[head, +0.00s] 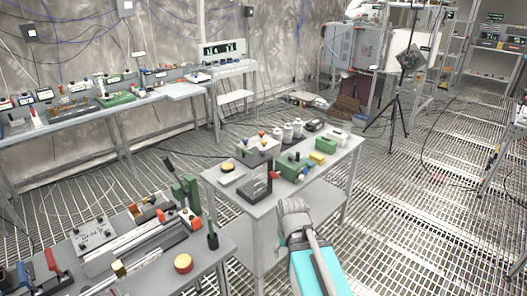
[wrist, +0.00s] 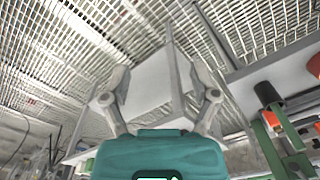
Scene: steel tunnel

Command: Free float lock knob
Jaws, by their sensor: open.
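I cannot tell for certain which part is the float lock knob. An orange-red knob (head: 195,223) stands at that bench's far end, and a red part (head: 275,175) is on the middle table's stand. My gripper (head: 292,208) is in front of the middle table. In the wrist view, my gripper (wrist: 160,95) is open, its two fingers spread with nothing between them. A black cylinder with an orange end (wrist: 268,95) and a red part (wrist: 314,66) are at the right, apart from the fingers.
The middle table (head: 222,184) carries a grey box (head: 258,150), green blocks (head: 294,165) and white jars. The near left bench (head: 150,285) holds rails and levers. A tripod (head: 394,105) stands behind. The grated floor (head: 430,230) at right is largely clear.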

